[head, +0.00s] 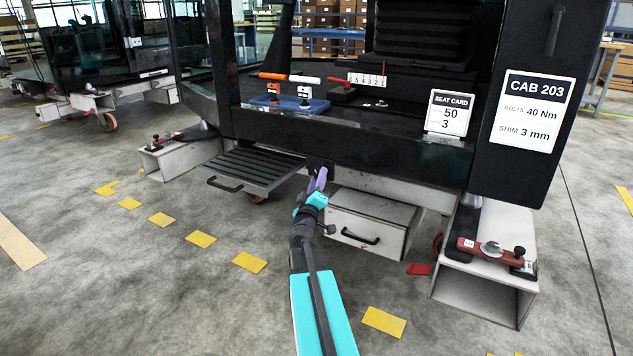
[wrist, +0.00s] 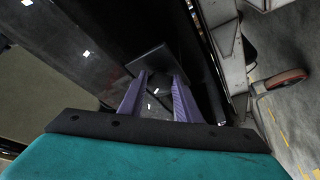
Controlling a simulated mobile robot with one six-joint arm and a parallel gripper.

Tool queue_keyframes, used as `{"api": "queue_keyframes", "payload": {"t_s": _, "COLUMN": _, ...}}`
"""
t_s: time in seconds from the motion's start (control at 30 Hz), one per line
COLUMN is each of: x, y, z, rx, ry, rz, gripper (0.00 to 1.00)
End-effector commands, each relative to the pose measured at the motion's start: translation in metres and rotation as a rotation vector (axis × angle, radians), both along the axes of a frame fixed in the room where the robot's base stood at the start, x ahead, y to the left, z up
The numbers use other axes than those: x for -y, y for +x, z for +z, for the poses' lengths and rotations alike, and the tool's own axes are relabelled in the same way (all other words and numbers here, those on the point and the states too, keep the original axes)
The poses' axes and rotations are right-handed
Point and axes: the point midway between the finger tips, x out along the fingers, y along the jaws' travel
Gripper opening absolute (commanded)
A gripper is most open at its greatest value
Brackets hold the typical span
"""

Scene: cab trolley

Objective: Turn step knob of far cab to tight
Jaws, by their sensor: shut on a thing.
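My gripper (head: 319,178) reaches the lower front edge of the near cab (head: 390,150), the one marked CAB 203. Its purple fingers stand on both sides of a dark, square-faced knob (wrist: 150,60) in the wrist view, shut on it. In the head view the knob is mostly hidden by the fingers, and its tight or loose setting cannot be read. A slatted step (head: 256,168) with a black handle sticks out just left of my gripper. Another cab (head: 105,45) stands farther back at the left.
A grey drawer box (head: 370,220) with a black handle is right of my gripper. White support feet (head: 490,245) with red clamps stand at the cab's corners. A red piece (head: 419,269) lies on the floor. The floor in front, with yellow marks (head: 250,262), is open.

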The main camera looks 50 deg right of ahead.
Motion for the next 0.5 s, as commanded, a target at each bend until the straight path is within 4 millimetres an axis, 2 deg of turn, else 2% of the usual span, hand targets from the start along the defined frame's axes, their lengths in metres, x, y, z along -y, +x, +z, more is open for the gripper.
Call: {"api": "queue_keyframes", "payload": {"t_s": 0.5, "x": 0.0030, "y": 0.0011, "z": -0.0021, "rx": 0.392, "ry": 0.094, "rz": -0.009, "gripper": 0.08}}
